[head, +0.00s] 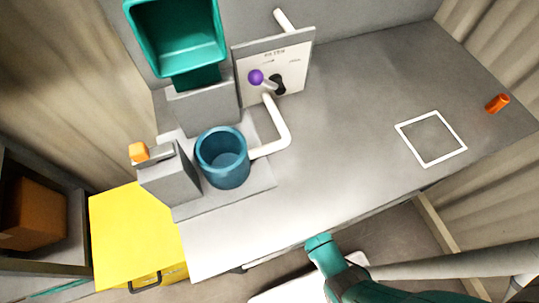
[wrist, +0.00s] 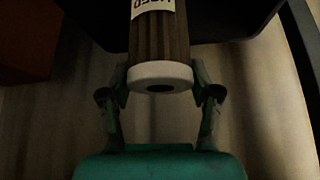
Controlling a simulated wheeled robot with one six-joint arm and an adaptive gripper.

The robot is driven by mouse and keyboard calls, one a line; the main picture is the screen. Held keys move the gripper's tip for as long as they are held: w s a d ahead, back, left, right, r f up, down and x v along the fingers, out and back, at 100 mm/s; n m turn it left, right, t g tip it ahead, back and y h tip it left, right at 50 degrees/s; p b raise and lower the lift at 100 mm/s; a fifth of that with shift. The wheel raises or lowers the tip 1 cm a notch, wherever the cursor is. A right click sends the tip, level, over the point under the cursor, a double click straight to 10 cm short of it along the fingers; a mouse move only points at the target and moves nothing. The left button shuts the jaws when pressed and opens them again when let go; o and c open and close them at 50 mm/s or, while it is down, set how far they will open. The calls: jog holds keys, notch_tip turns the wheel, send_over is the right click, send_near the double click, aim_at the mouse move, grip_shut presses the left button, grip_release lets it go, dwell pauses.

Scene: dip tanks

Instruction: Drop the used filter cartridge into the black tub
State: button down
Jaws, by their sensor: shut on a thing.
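The used filter cartridge (wrist: 160,42) shows in the wrist view, with a brown pleated body, a white end cap and a white label reading upside down. My gripper (wrist: 160,78) is shut on it near the white cap, one finger on each side. A black, rounded shape, which looks like the black tub (wrist: 232,22), lies behind the cartridge at the top of the wrist view. Its opening is not clear, and I cannot tell whether the cartridge is over it. The head view shows neither the cartridge, the tub nor my gripper.
A brown-orange box (wrist: 25,45) is at the left of the wrist view. In the head view, the grey bench (head: 340,120) carries a blue tank (head: 223,170) and an orange piece (head: 497,103). A yellow cabinet (head: 125,235) stands at the bench's left end.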

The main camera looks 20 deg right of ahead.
jog(key=shift+f, duration=2.1)
jog(key=shift+c, duration=0.8)
grip_release()
jog(key=v, duration=0.7)
jog(key=shift+r, duration=0.2)
jog(key=shift+s, duration=0.15)
